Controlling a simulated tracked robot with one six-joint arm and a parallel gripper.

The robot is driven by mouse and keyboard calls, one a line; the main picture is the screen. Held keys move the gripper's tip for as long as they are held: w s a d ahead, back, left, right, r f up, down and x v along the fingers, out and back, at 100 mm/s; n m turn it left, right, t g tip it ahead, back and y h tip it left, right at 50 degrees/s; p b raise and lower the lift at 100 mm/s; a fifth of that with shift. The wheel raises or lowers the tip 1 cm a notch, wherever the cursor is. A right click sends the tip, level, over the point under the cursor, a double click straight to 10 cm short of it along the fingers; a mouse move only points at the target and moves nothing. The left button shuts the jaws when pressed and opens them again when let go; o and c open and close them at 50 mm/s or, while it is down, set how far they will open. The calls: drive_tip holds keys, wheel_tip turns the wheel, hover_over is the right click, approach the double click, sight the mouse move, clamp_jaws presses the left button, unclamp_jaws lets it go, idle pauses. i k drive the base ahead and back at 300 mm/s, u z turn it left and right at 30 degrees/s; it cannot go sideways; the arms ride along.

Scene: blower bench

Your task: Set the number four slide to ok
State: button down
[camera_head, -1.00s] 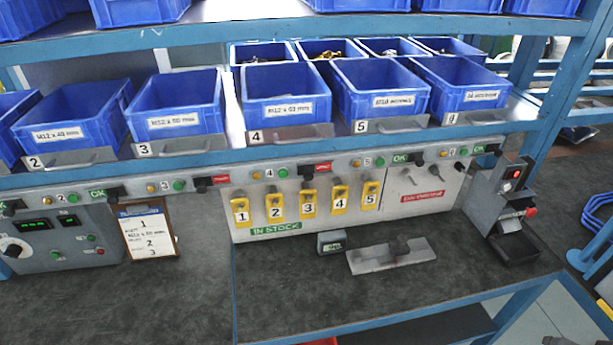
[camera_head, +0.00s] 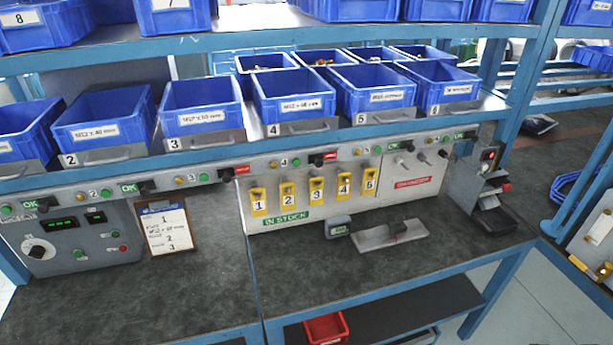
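The number four slide (camera_head: 315,160) is a dark block on the grey rail below the shelf edge, right of the small 4 label and a green button (camera_head: 297,162). It sits to the left, with a red label (camera_head: 330,155) showing on its right. The number three slide (camera_head: 226,175) likewise shows red on its right. The number two slide (camera_head: 147,187) sits to the right of a green OK label (camera_head: 128,188). Green OK labels also show at stations five (camera_head: 404,145) and six. My gripper is not in view.
Blue bins (camera_head: 294,98) stand on the shelf above the rail, with plates and handles in front. Yellow numbered tags (camera_head: 316,190) hang on the panel below. A small grey box (camera_head: 338,226) and metal plate (camera_head: 392,234) lie on the bench. The bench's front left is clear.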

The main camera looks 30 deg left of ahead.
sight(317, 159)
drive_tip(key=k, duration=0.4)
drive_tip(key=u, duration=2.15)
drive_tip(key=i, duration=1)
drive_tip(key=z, duration=0.05)
